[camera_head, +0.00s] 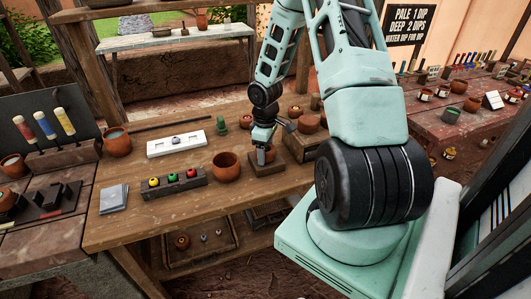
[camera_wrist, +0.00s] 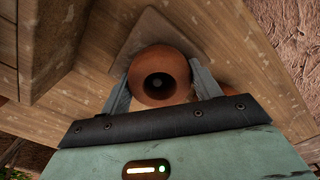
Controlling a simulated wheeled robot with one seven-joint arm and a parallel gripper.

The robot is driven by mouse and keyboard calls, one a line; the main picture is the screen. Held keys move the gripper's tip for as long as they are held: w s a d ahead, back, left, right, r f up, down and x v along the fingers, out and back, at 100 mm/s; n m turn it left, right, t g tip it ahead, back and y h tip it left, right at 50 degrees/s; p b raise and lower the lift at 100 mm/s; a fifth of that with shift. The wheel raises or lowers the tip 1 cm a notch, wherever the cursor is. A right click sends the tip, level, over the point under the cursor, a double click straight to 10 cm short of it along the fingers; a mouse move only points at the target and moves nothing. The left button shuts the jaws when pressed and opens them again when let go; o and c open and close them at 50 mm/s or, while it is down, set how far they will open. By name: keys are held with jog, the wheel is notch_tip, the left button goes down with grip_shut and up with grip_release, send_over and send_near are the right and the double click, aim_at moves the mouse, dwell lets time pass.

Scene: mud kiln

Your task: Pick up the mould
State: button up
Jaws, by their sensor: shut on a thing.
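My gripper (camera_head: 263,150) points down over the wooden table. In the wrist view my gripper (camera_wrist: 160,80) has its two grey fingers on either side of a round terracotta piece with a dark central hole, seemingly the mould (camera_wrist: 161,62), and is shut on it. The mould is over a square wooden block (camera_wrist: 165,27). In the head view the mould is mostly hidden behind the fingers, above the block (camera_head: 258,168). I cannot tell whether it touches the block.
A terracotta pot (camera_head: 226,167) stands close left of my gripper. A dark rack with coloured knobs (camera_head: 174,184), a white tray (camera_head: 176,144) and a grey slab (camera_head: 114,199) lie further left. A wooden box (camera_head: 300,143) and small pots stand close right.

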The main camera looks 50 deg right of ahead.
jog(key=shift+r, duration=0.15)
notch_tip(320, 180, up, 14)
jog(key=p, duration=0.5)
jog(key=shift+r, duration=0.15)
dwell(0.7)
